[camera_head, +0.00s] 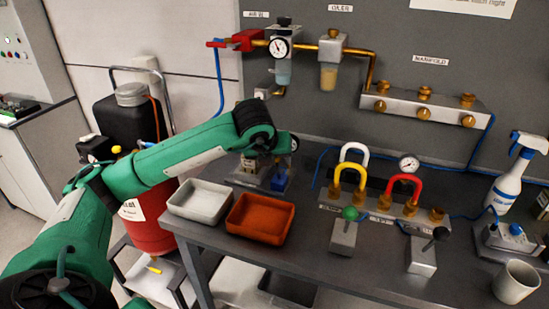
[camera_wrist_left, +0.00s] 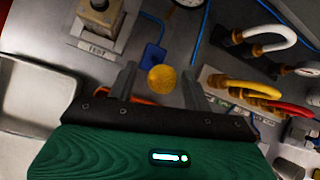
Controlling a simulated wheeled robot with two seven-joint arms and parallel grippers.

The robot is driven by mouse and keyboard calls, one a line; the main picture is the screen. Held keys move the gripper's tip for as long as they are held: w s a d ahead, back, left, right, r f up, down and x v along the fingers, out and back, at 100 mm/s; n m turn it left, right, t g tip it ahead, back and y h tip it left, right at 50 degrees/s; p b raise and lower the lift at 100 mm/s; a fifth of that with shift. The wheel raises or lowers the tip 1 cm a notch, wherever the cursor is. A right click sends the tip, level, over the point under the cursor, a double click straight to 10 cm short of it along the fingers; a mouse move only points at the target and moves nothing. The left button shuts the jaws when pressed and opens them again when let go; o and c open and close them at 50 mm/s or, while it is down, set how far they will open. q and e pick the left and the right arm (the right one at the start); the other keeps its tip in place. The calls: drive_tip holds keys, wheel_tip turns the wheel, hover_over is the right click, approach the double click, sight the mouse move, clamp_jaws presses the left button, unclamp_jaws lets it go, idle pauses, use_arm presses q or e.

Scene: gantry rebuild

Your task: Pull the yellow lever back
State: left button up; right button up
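A round yellow knob (camera_wrist_left: 162,78), which looks like the top of the yellow lever, shows in the wrist view between the fingers of my left gripper (camera_wrist_left: 158,72). The fingers are spread apart with a gap on each side of the knob; I cannot tell how far beyond the tips it lies. The lever's shaft and base are not clear. In the head view my left wrist (camera_head: 256,126) covers that spot, and I cannot make out the knob or fingertips there. My right gripper is not in view.
A green-knobbed lever (camera_head: 349,214) and a black-knobbed lever (camera_head: 440,234) stand on the bench, near white, yellow and red loops (camera_head: 349,176). A grey tray (camera_head: 199,217) and an orange tray (camera_head: 259,238) lie left. A spray bottle (camera_head: 509,186) and cup (camera_head: 516,281) stand right.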

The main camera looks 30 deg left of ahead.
use_arm(q)
drive_tip(key=shift+w, duration=0.1)
drive_tip(key=shift+r, duration=0.2)
drive_tip(key=b+v, duration=0.1)
drive_tip(key=v, duration=1.2)
drive_tip(key=shift+s, duration=0.35)
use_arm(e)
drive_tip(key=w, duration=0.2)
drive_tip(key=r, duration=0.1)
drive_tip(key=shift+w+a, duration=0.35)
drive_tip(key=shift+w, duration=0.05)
use_arm(q)
drive_tip(key=shift+d+r, duration=0.1)
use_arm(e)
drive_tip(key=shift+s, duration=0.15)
